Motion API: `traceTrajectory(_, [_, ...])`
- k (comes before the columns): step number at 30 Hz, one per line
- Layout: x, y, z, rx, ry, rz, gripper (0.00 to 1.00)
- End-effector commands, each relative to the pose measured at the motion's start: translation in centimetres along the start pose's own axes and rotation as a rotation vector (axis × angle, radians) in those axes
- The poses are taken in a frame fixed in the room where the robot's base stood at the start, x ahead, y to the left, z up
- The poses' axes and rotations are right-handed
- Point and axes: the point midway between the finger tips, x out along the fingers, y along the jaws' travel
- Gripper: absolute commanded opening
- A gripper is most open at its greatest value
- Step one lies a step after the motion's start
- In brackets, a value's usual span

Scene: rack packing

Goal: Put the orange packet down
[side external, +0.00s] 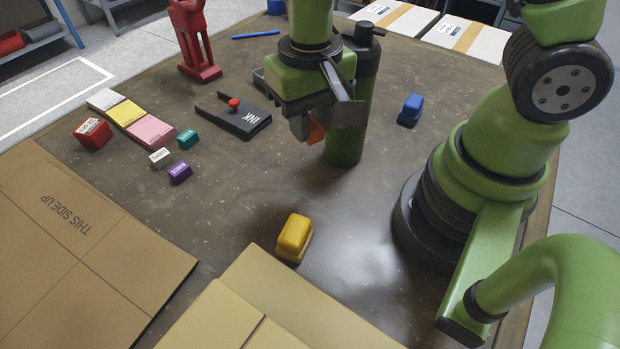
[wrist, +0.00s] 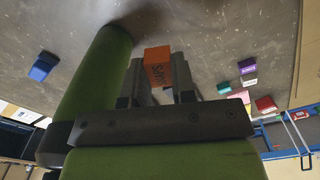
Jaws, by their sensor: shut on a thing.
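The orange packet (side external: 317,132) is held between the fingers of my gripper (side external: 308,127), mostly hidden by them in the side view. In the wrist view the orange packet (wrist: 158,62), with dark lettering, sits between the two dark fingers of my gripper (wrist: 158,82), which is shut on it. It appears to be above the brown table (side external: 240,185); the exact gap cannot be told. A tall green bottle (side external: 345,145) stands upright close to the right of my gripper, and also shows left of it in the wrist view (wrist: 97,80).
A black board with a red knob (side external: 240,118) lies left of my gripper. A yellow packet (side external: 294,235) is in front; a blue one (side external: 410,109) is right. Mid-table is clear.

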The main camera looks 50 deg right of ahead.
Motion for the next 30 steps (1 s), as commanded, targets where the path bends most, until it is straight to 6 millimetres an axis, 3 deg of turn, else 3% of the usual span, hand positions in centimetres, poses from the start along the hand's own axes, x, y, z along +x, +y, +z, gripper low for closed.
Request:
traceTrajectory(3, [3.1,0.1,0.1,0.001,-0.009,0.007,0.00])
traceTrajectory(9, [7.0,0.1,0.1,0.000,-0.006,0.005,0.00])
traceTrajectory(24, [12.0,0.0,0.0,-0.001,-0.001,0.001,0.00])
traceTrajectory(30, [12.3,0.0,0.0,-0.001,0.001,-0.001,0.00])
